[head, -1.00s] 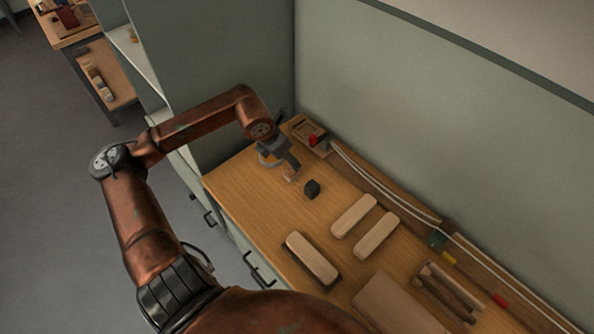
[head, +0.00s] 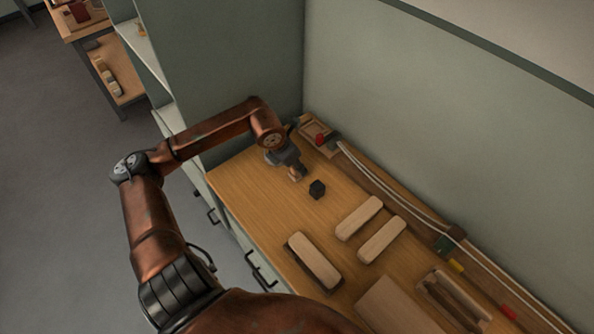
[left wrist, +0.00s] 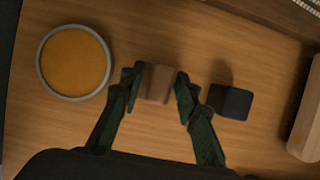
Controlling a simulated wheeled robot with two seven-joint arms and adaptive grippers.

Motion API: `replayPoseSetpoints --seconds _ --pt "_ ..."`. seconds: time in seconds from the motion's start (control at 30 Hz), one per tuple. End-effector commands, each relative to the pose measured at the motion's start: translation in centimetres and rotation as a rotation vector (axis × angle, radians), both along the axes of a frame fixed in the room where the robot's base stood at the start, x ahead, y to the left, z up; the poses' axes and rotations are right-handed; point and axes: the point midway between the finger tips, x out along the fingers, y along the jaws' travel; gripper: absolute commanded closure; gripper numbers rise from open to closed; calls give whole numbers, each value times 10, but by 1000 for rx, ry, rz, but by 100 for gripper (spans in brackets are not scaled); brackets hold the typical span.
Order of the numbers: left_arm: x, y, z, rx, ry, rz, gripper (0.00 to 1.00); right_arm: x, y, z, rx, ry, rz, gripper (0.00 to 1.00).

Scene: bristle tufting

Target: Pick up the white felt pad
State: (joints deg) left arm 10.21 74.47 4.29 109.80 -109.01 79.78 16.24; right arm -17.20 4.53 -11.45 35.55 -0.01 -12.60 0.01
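I cannot make out a white felt pad in either view. My left gripper (left wrist: 159,82) points down over the wooden worktop, its dark green fingers on either side of a small brown block (left wrist: 158,84). Narrow gaps seem to show between the fingers and the block. In the head view the gripper (head: 295,172) is low over the far left part of the worktop, where it partly covers the block. A black cube (left wrist: 231,102) stands just right of the right finger; it also shows in the head view (head: 317,189). My right gripper is not in view.
A round, grey-rimmed dish with an amber inside (left wrist: 75,62) is left of the fingers. Several pale wooden brush blocks (head: 314,261) lie nearer on the worktop (head: 238,193). A small tray with a red item (head: 316,130) is by the wall. A cabinet (head: 222,75) rises behind.

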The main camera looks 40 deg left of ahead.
Motion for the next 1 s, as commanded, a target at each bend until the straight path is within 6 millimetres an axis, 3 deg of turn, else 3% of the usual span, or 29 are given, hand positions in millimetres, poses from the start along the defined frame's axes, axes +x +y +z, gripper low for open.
replayPoseSetpoints --seconds 0.4,0.77,1.0 --pt "0 0 0 0 0 0 100 0 2 0 1 -1 -1 60" --pt "0 0 2 0 0 0 100 1 1 0 1 -1 0 60" --pt "1 1 24 2 -4 1 100 4 -1 7 -1 -5 0 60"
